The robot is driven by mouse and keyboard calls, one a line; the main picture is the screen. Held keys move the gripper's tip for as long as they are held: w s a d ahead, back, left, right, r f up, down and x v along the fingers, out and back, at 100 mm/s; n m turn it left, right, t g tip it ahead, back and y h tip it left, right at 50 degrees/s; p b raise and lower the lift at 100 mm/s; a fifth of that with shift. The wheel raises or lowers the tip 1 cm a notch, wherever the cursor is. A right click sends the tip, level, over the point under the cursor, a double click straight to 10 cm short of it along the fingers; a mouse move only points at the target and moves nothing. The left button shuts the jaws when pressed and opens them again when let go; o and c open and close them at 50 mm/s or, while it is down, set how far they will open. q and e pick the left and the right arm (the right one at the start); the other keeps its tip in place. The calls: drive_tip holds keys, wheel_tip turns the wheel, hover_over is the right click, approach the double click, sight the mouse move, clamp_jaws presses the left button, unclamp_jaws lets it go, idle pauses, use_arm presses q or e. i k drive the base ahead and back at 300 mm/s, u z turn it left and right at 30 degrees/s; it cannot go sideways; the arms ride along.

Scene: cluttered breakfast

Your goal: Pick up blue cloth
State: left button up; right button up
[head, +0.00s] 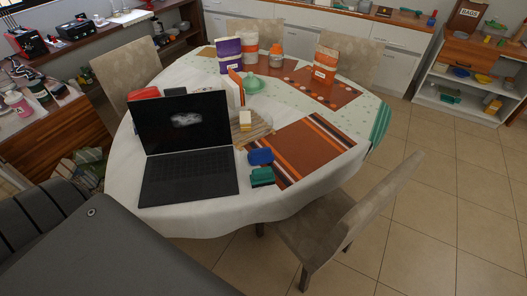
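A small, thick blue item (261,157), which could be the folded blue cloth, lies on the round dining table (200,222). It is at the left edge of an orange striped placemat (312,150), right of an open black laptop (188,178). It is too small to tell for certain that it is cloth. A similar green item (262,177) lies just in front of it, close to the table's front edge. Neither of my grippers shows in the head view.
A wooden board with a yellow block (245,119) lies behind the blue item. Boxes, including a purple one (229,54), and an orange-topped jar (277,52) stand farther back. A beige chair (340,220) stands at the front right. Tiled floor (440,215) is clear to the right.

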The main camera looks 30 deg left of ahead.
sight(262, 156)
drive_tip(key=u, duration=1.2)
